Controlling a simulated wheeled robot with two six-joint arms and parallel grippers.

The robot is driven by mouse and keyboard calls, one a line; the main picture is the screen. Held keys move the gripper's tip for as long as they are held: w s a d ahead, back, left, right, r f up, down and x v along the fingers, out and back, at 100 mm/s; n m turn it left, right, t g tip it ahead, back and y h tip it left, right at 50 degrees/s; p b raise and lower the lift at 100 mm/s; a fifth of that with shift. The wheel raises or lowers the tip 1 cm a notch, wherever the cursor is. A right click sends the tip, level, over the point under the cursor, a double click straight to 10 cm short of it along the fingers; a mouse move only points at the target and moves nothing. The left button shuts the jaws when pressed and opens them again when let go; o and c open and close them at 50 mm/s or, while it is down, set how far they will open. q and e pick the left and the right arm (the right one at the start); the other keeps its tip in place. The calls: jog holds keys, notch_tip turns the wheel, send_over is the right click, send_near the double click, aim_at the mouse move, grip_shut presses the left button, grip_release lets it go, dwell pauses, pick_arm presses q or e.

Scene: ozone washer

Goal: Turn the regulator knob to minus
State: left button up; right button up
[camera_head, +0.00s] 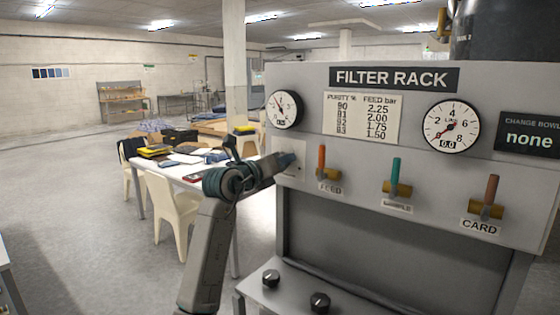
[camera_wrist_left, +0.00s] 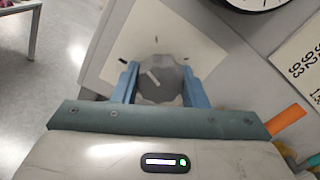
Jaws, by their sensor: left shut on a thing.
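The regulator knob (camera_wrist_left: 157,78) is a round grey knob with a white pointer line, mounted on a light square plate (camera_wrist_left: 190,40). In the left wrist view my left gripper (camera_wrist_left: 160,88) has its two blue fingers on either side of the knob, shut on it. The pointer slants up and to the left in that view. Dark marks show on the plate around the knob; any plus or minus sign is not readable. In the head view my left gripper (camera_head: 285,160) is against the left end of the rack panel and hides the knob. My right gripper is not in view.
The filter rack panel (camera_head: 470,85) carries a left gauge (camera_head: 284,109), a right gauge (camera_head: 451,126) and feed (camera_head: 322,162), sample (camera_head: 395,176) and card (camera_head: 491,190) levers. Two black knobs sit on the lower shelf. A cluttered table (camera_head: 190,171) and chairs stand left.

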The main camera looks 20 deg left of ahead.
pick_arm(q)
jog(key=n+p, duration=0.1)
jog(key=n, duration=0.2)
jog(key=shift+r+n, duration=0.15)
jog(key=shift+n, duration=0.25)
jog(key=n+p, duration=0.1)
jog(key=n, duration=0.1)
jog(key=shift+n+p, duration=0.3)
jog(key=shift+n, duration=0.1)
jog(key=n+p, duration=0.2)
jog(key=n, duration=0.1)
jog(key=shift+n+p, duration=1.3)
jog(key=shift+n, duration=0.7)
jog(key=o, duration=1)
